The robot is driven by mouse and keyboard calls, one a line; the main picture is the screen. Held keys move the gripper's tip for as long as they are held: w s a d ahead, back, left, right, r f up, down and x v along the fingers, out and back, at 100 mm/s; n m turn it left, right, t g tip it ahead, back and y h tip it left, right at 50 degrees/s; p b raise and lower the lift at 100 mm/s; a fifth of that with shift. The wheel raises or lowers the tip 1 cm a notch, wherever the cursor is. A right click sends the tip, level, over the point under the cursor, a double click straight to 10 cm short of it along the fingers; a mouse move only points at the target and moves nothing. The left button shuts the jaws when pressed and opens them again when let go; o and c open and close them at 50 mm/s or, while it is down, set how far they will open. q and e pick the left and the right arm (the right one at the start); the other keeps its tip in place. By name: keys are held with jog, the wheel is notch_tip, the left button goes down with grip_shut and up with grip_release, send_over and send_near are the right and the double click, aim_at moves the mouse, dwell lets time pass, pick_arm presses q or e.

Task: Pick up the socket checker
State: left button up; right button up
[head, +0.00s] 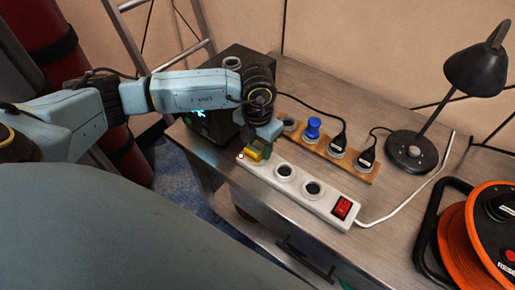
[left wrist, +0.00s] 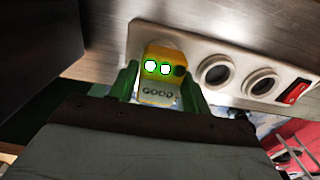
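The socket checker (head: 254,155) is a small yellow block at the left end of the white power strip (head: 324,202). In the left wrist view the checker (left wrist: 162,68) shows two lit white lamps, one dark lamp and the word GOOD. It sits at the end of the strip (left wrist: 222,50), over the first socket position. My left gripper (head: 262,149) is around the checker. In the left wrist view its green fingers (left wrist: 160,85) stand on both sides of it, close to its sides. Whether they touch it is hard to tell. My right gripper is not in view.
A wooden socket board (head: 325,153) with a blue plug (head: 313,127) and two black plugs lies behind the strip. A dark box (head: 213,125) stands left of it. A black lamp (head: 412,150) and an orange cable reel (head: 480,235) are to the right.

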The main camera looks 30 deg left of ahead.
pick_arm(q)
jog(key=c, duration=0.8)
